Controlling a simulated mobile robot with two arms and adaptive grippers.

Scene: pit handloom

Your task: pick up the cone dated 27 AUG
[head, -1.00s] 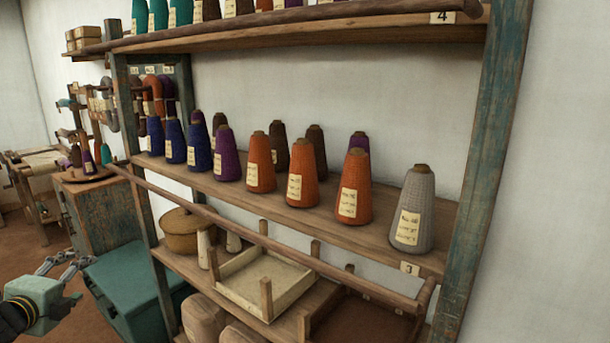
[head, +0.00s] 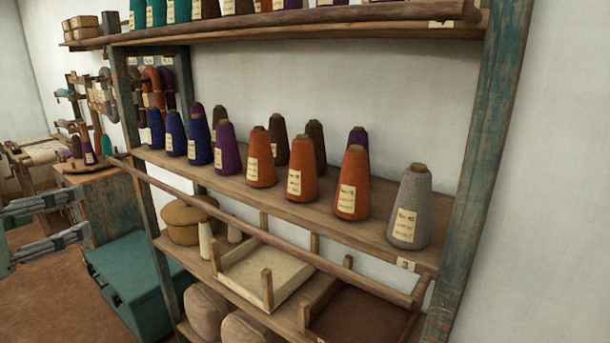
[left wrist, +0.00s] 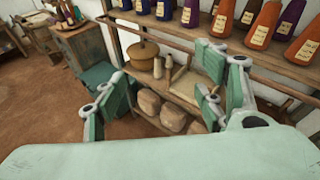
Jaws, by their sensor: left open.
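Several labelled yarn cones stand on the middle shelf (head: 378,226): blue cones (head: 198,142) at the left, a purple cone (head: 227,148), orange cones (head: 302,170), brown cones behind and a grey cone (head: 409,208) at the right end. The label writing is too small to read, so I cannot tell which cone is dated 27 AUG. My left gripper (head: 70,218) is at the left edge of the head view, open and empty, well left of the cones. In the left wrist view its fingers (left wrist: 165,95) are spread in front of the lower shelf. My right gripper is not in view.
Below are a lidded basket (head: 184,226), a cream tray (head: 262,278) and brown bundles (head: 207,310). A teal chest (head: 135,275) stands on the floor. More cones fill the top shelf.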

